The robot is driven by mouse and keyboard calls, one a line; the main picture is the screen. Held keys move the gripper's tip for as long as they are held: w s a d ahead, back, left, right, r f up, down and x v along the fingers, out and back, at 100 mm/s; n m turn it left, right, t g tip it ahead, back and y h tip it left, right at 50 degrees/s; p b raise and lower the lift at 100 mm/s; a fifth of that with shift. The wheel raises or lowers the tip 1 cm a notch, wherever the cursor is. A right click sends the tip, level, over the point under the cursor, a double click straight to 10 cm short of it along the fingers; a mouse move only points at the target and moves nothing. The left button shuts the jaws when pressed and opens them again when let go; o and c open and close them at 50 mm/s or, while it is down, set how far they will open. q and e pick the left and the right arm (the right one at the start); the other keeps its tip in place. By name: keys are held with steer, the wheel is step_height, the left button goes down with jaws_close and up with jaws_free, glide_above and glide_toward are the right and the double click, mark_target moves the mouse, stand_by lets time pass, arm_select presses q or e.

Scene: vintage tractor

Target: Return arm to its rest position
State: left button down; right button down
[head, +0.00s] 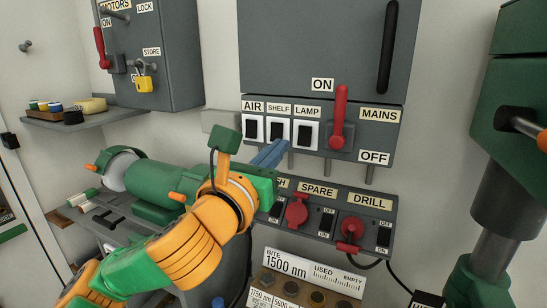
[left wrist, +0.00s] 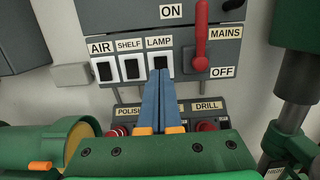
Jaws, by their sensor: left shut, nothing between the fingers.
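My left arm (head: 195,240), orange and green, reaches in from the lower left. My left gripper (head: 275,150) is shut and empty, its two blue fingers together and pointing at the switch panel. In the left wrist view the closed fingertips (left wrist: 160,74) overlap the lower part of the LAMP switch (left wrist: 160,60); whether they touch it I cannot tell. The black LAMP rocker in its white plate (head: 305,134) also shows in the head view, beside the SHELF switch (head: 278,131) and AIR switch (head: 253,127). My right gripper is not in view.
The red MAINS lever (head: 339,118) points up toward ON. Below is a socket box (head: 335,205) with red plugs. A green bench grinder (head: 155,180) stands close behind my arm. A green drill press (head: 510,90) stands at right. A small shelf (head: 85,118) is at upper left.

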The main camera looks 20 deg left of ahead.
arm_select(q)
steer(key=s+d+f+n+g, duration=0.1)
steer(key=s+f+n+g, duration=0.15)
steer(key=f+n, duration=0.65)
steer(key=s+d+f+n+g, duration=0.15)
steer(key=f+n+g, duration=0.3)
steer(key=f, duration=0.75)
steer(key=s+f+n+g, duration=0.25)
steer(key=f+n, duration=0.45)
steer(key=f, duration=0.4)
steer(key=s+a+f+n+g, duration=0.3)
steer(key=s+f+n+g, duration=0.3)
steer(key=s+f+n, duration=1)
steer(key=s+f+m+g, duration=0.2)
steer(key=s+f, duration=0.1)
steer(key=f, duration=1.1)
steer(key=s+a+f, duration=0.1)
steer(key=s+f, duration=1)
steer(key=s, duration=0.2)
steer(key=shift+a+f+g+y, duration=0.25)
steer(key=shift+a+g+y, duration=0.05)
steer(key=shift+a+g, duration=0.15)
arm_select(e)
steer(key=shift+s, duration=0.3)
arm_select(q)
steer(key=shift+m, duration=0.25)
